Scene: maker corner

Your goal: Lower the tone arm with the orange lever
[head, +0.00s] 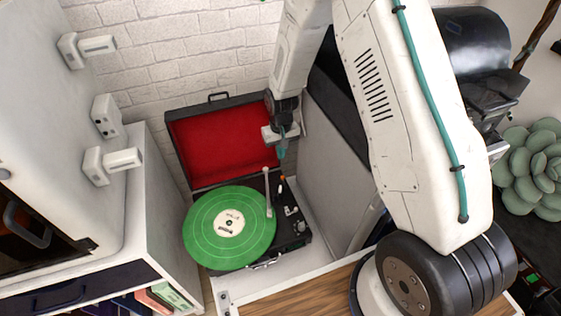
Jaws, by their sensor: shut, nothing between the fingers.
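A record player with a green record (204,232) sits in an open black case with a red-lined lid (220,145). The pale tone arm (267,192) stands at the record's right edge; I cannot tell whether its tip touches the record. A small orange lever (281,185) shows just right of the tone arm, on the black deck. My gripper (282,153) is shut and empty. It points down in front of the lid's right part, above the lever in the picture and apart from it.
A white cabinet (160,200) stands close on the left. A grey panel (340,165) rises right of the player, and a white brick wall (180,50) is behind. A wooden surface (300,295) lies in front. A green succulent (530,170) is far right.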

